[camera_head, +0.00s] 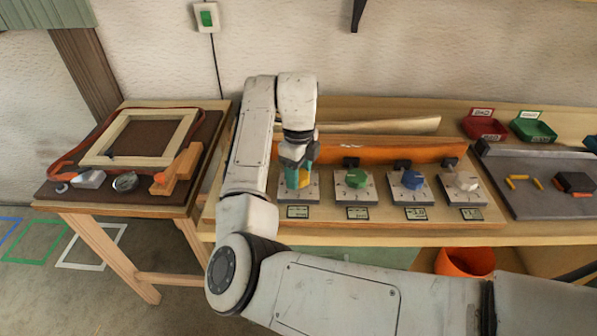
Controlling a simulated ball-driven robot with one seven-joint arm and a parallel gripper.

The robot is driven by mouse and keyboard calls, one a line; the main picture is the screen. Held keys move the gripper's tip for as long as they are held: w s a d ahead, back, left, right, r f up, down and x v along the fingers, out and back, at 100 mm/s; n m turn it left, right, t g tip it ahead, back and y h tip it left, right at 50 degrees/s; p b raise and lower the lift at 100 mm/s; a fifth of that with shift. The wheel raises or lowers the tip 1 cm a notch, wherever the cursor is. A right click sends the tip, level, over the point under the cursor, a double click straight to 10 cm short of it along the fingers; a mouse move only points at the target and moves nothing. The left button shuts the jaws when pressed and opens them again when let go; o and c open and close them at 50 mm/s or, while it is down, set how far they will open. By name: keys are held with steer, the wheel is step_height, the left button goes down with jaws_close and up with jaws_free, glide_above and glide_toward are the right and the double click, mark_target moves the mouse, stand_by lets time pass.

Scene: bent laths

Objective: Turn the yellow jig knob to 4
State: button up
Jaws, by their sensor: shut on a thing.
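A row of knobs on pale dial plates stands along the workbench. The yellow jig knob (292,180) is the leftmost, partly hidden by my gripper. My gripper (294,172), with teal fingers, comes down from above and is shut on the yellow knob. The yellow knob's plate (311,191) shows around it, but its pointer and scale are too small and covered to read. A small display (297,212) sits below that plate; I cannot read its figures.
A green knob (356,178), a blue knob (412,179) and a white knob (466,182) stand to the right. An orange board (380,150) lies behind them. A red bin (484,128) and green bin (533,129) are at back right. A side table (120,209) holds a frame (137,116).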

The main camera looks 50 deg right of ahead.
steer(key=shift+m, duration=1.6)
steer(key=o, duration=1)
steer(key=shift+o, duration=0.2)
step_height(320, 180, up, 11)
steer(key=shift+f, duration=0.1)
